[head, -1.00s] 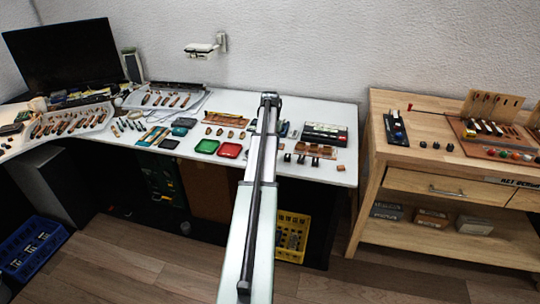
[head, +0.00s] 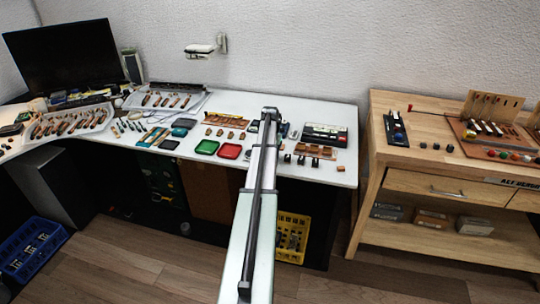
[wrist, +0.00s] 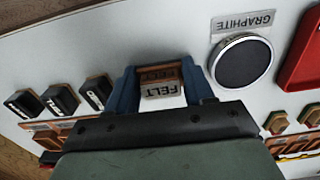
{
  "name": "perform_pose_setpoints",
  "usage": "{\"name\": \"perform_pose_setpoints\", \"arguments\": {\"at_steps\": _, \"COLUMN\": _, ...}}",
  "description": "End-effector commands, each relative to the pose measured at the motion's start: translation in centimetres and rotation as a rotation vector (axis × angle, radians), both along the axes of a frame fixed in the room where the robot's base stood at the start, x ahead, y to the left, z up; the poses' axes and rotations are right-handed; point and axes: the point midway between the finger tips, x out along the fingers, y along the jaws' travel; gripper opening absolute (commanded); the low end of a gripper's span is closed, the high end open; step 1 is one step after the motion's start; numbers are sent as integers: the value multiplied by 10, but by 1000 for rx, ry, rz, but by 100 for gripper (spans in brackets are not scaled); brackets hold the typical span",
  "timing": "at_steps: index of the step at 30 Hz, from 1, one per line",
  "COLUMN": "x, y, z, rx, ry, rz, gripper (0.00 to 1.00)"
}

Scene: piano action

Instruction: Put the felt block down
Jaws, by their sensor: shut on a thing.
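In the wrist view the felt block (wrist: 160,89), brown with a grey face reading FELT, sits between the two blue fingers of my gripper (wrist: 159,68). The fingers are shut on its sides. White table surface shows around it, and I cannot tell whether its underside touches the table. In the head view my arm hides the block and the fingertips; the arm's end is over the right part of the white table (head: 345,177).
A round dark pad (wrist: 243,61) with a GRAPHITE label lies right of the block, and a red tray (wrist: 306,55) beyond it. Small dark blocks (wrist: 60,99) stand to the left. A white strip lies clear beyond the fingers. A green tray (head: 206,147) is on the table.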

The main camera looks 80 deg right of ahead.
Motion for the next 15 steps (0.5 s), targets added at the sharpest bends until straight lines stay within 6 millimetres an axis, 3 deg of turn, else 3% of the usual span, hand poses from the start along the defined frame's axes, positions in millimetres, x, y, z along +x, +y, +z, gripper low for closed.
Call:
{"name": "perform_pose_setpoints", "arguments": {"at_steps": 13, "x": 0, "y": 1, "z": -14, "rx": 5, "ry": 0, "rz": 0, "gripper": 19}}
{"name": "perform_pose_setpoints", "arguments": {"at_steps": 14, "x": 0, "y": 1, "z": -14, "rx": 5, "ry": 0, "rz": 0, "gripper": 55}}
{"name": "perform_pose_setpoints", "arguments": {"at_steps": 15, "x": 0, "y": 1, "z": -14, "rx": 5, "ry": 0, "rz": 0, "gripper": 59}}
